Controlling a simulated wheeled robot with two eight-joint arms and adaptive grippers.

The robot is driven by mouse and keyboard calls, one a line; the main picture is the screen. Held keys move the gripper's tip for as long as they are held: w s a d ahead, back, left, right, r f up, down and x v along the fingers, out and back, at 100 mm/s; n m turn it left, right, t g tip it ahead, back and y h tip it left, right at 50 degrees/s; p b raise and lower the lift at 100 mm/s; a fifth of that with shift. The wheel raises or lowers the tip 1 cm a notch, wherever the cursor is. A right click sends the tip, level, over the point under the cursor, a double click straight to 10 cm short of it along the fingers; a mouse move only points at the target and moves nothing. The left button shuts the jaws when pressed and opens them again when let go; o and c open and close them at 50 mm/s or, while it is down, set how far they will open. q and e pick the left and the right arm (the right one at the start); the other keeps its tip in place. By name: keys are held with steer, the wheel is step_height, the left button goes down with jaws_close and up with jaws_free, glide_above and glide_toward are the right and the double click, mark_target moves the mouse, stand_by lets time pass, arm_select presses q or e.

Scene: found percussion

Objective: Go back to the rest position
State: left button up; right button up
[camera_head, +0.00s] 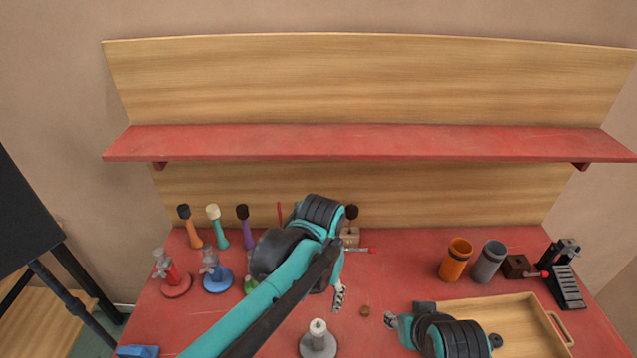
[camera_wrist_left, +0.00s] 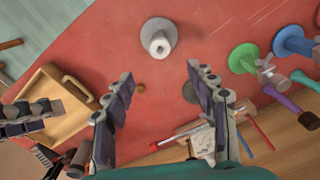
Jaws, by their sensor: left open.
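My left gripper (camera_head: 338,297) hangs over the middle of the red table, its fingers partly hidden behind my teal arm. In the left wrist view the left gripper (camera_wrist_left: 160,76) has its two fingers wide apart with nothing between them. A grey stand with a white knob (camera_head: 318,343) is in front of it on the table; it also shows in the left wrist view (camera_wrist_left: 158,37). My right gripper (camera_head: 392,320) is low at the centre right, beside the wooden tray; whether its fingers are apart is unclear.
The red table (camera_head: 400,275) holds several shakers at back left, two knobbed discs, an orange cup (camera_head: 455,260), a grey cup (camera_head: 489,262), and a black pedal (camera_head: 566,285). A wooden tray (camera_head: 535,312) is at right. A red shelf (camera_head: 370,143) spans above.

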arm_select(q)
steer(key=shift+a, duration=0.1)
steer(key=s+a+f+n+t+b, duration=0.2)
steer(key=a+t, duration=0.1)
steer(key=a, duration=0.5)
steer(key=s+a+f+n+t+b, duration=0.2)
steer(key=s+a+f+t+b, duration=0.1)
steer(key=a, duration=0.6)
steer(key=shift+a+t, duration=0.3)
steer(key=shift+t, duration=0.3)
